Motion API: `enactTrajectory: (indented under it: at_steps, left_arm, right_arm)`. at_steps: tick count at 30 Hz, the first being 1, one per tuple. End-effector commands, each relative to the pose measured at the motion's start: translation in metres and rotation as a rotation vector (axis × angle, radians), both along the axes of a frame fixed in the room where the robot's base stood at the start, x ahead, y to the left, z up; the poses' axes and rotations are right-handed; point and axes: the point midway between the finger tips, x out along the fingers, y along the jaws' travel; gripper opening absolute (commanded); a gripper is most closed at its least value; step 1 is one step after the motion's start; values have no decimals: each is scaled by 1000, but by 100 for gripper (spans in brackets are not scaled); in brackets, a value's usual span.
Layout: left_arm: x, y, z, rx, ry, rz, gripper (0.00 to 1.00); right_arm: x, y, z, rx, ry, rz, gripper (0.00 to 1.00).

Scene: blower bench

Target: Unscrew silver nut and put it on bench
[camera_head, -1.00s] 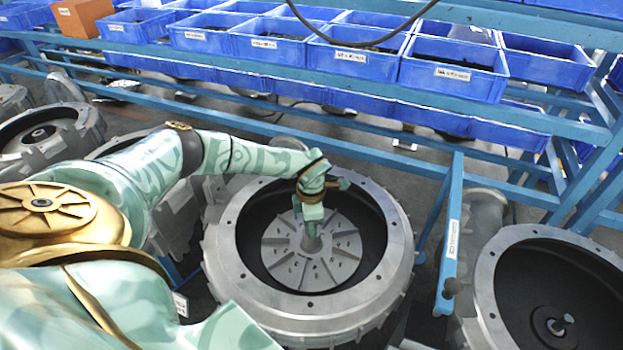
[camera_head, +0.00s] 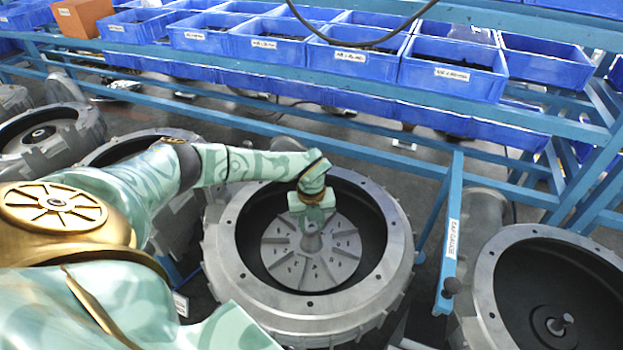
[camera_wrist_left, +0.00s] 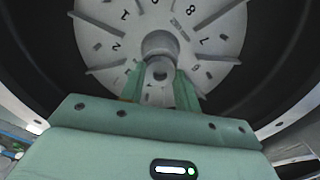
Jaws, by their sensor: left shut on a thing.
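My left gripper (camera_head: 312,222) reaches down into the round grey blower housing (camera_head: 225,255), over the middle of the bladed impeller disc (camera_head: 335,265). In the left wrist view its two green fingers (camera_wrist_left: 160,88) stand on either side of a small silver nut (camera_wrist_left: 160,72) at the hub. The gripper is shut on the nut, in front of the round hub (camera_wrist_left: 160,43). In the head view the gripper mostly hides the nut. I cannot tell whether the nut is still on its thread. My right gripper is not in view.
A second open housing (camera_head: 485,285) with a bare central shaft (camera_head: 560,322) stands at the right. More housings (camera_head: 40,140) stand at the left. A blue rack (camera_head: 400,160) with blue bins (camera_head: 455,75) runs along the back. A blue post (camera_head: 450,230) stands between the two near housings.

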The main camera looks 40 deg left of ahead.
Motion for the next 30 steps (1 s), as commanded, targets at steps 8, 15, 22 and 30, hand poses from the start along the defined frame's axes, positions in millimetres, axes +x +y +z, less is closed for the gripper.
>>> enactTrajectory:
  at_steps: [8, 15, 22, 30]
  left_arm:
    - [2, 2, 2, 3, -7, 537, 3]
    - [2, 3, 2, 4, -7, 588, 3]
    - [1, 2, 1, 3, -4, 585, 41]
    - [1, 1, 1, 2, -3, 542, 41]
  right_arm:
    - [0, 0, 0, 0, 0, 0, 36]
    - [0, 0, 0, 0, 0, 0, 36]
    - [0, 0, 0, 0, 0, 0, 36]
    - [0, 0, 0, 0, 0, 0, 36]
